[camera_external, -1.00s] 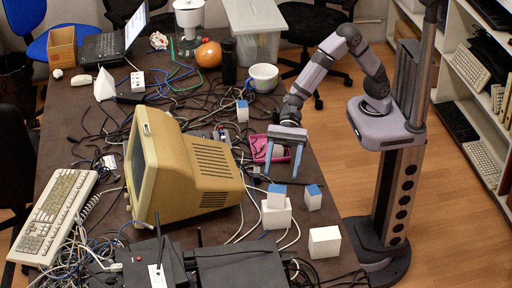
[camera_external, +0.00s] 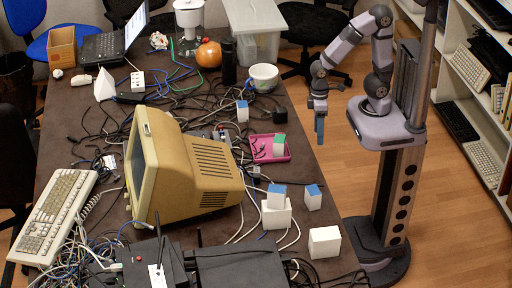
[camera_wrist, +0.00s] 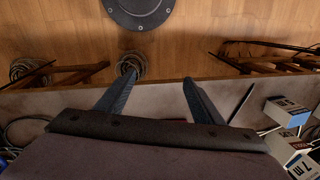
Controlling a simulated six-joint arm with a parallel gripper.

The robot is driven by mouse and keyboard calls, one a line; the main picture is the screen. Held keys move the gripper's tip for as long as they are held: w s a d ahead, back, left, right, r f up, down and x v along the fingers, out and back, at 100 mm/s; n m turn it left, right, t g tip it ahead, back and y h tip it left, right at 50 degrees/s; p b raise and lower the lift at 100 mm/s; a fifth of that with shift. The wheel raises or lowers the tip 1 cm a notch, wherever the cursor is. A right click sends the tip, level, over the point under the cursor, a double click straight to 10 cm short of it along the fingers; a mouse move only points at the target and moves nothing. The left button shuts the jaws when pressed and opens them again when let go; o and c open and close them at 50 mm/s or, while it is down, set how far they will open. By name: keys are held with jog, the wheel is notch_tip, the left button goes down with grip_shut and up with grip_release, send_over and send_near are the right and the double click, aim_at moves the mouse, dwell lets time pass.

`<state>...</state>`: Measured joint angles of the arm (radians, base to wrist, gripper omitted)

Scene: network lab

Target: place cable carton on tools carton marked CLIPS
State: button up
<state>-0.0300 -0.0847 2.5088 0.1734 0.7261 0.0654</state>
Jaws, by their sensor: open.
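My gripper (camera_external: 320,128) hangs past the table's right edge. In the wrist view its two fingers (camera_wrist: 160,78) are spread with nothing between them. A white carton with a green top (camera_external: 279,147) stands in the pink tray (camera_external: 262,155). Blue-topped small cartons stand near the CRT (camera_external: 242,112), on or against a larger white carton (camera_external: 276,217), and beside it (camera_external: 313,199). The wrist view shows a labelled carton (camera_wrist: 287,112) at right and another with dark lettering (camera_wrist: 302,166) below it. No label reads as CLIPS or cable, so I cannot tell which is which.
A plain white box (camera_external: 325,242) stands at the table's front right. The beige CRT monitor (camera_external: 185,170) fills the middle, with cables tangled around it. A cup (camera_external: 263,78) and a dark cylinder (camera_external: 229,68) stand at the back. Floor lies beneath my gripper.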

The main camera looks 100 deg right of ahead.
jog(key=d+n, duration=0.1)
jog(key=d, duration=0.1)
jog(key=s+d+n+h, duration=0.1)
jog(key=shift+s+d+f, duration=0.1)
jog(key=shift+s+d, duration=0.1)
jog(key=shift+d, duration=0.15)
